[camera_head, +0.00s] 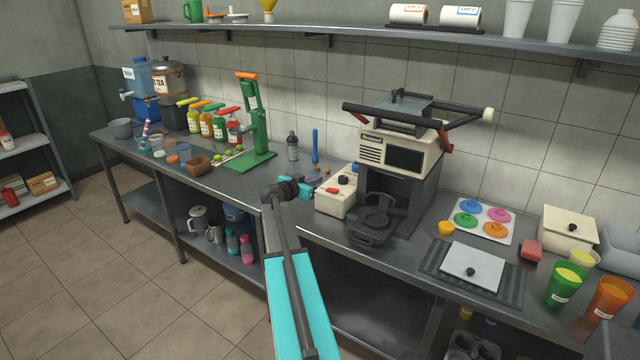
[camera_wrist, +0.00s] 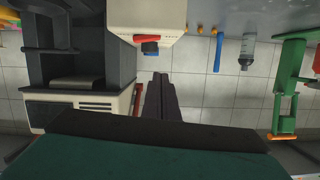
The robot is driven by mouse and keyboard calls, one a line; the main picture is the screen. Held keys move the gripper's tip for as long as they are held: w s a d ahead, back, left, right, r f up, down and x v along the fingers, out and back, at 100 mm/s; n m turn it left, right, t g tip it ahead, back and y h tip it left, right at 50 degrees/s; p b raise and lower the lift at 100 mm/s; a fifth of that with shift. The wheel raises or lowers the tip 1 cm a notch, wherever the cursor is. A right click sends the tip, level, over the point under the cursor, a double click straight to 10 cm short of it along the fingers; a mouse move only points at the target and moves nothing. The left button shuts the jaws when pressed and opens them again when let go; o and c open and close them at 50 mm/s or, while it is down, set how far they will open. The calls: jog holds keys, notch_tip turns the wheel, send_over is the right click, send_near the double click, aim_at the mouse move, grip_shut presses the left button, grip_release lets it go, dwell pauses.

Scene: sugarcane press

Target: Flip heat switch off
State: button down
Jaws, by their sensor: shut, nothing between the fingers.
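A cream control box (camera_head: 338,198) stands on the steel counter, left of the press. My gripper (camera_head: 309,189) is just left of the box, closed and empty. In the wrist view its closed fingers (camera_wrist: 160,76) point at the box, a little below the knob in the picture. I cannot tell whether they touch the switch.
The press (camera_head: 400,150), with long dark handles, stands right of the box. A blue stick (camera_head: 315,146), a grey bottle (camera_head: 292,146) and a green lever juicer (camera_head: 252,125) stand to the left. A shelf (camera_head: 330,33) runs above. The counter's front edge lies below my arm.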

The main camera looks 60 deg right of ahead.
jog(key=b+v, duration=0.1)
jog(key=v, duration=0.3)
jog(key=shift+w+a, duration=0.15)
jog(key=shift+a, duration=0.1)
dwell(0.3)
